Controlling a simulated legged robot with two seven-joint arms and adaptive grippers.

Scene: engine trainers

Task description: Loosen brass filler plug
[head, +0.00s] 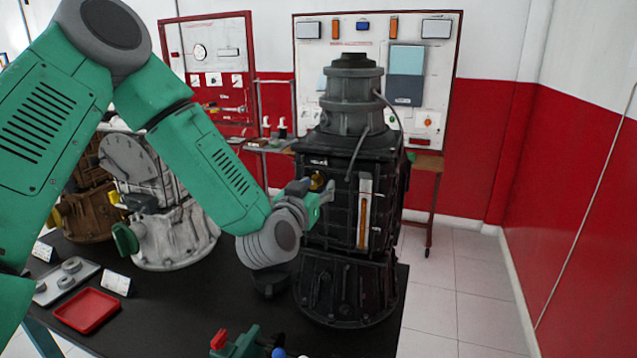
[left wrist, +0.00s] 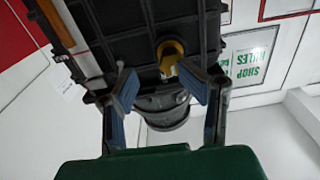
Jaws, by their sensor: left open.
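The brass filler plug (head: 317,181) sits on the upper left face of the tall dark engine trainer (head: 345,215). In the left wrist view the brass plug (left wrist: 170,53) shows as a round yellow piece on the dark housing, just beyond the fingertips. My left gripper (head: 312,196) is at the plug in the head view. In the left wrist view my left gripper (left wrist: 158,88) is open, its two blue-padded fingers apart on either side below the plug. I cannot tell whether a finger touches it. My right gripper is not in view.
A pale engine trainer (head: 175,235) and a brown one (head: 85,212) stand at the left. A red tray (head: 87,310) and a grey tray (head: 62,282) lie on the dark bench (head: 190,315). A green tool-like object (head: 240,343) is at the front edge.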

